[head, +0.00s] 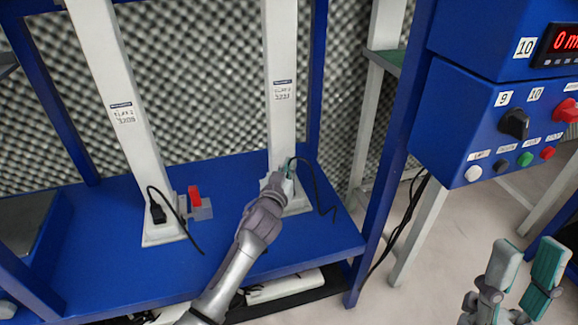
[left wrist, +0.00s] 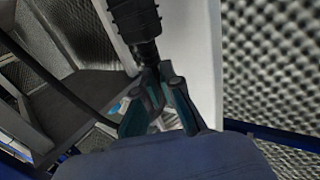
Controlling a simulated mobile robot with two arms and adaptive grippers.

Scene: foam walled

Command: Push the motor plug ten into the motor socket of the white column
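My left gripper (head: 281,172) is low in front of the right white column (head: 282,110), near its foot. In the left wrist view its fingers (left wrist: 160,82) close around the lower end of a black ribbed plug (left wrist: 138,28), with the white column (left wrist: 200,55) right behind. A black cable (head: 316,187) loops to the right from the gripper in the head view. The fingers hide the plug's tip and any socket; I cannot tell whether it is seated. My right gripper (head: 522,277) is open and empty at the lower right, with teal pads apart.
A left white column (head: 112,105) stands on the blue platform (head: 120,270), with a black plug (head: 158,212) and cable at its foot. A red block (head: 194,196) is beside it. A blue control box (head: 480,115) with knobs and buttons is at right. A blue post stands between.

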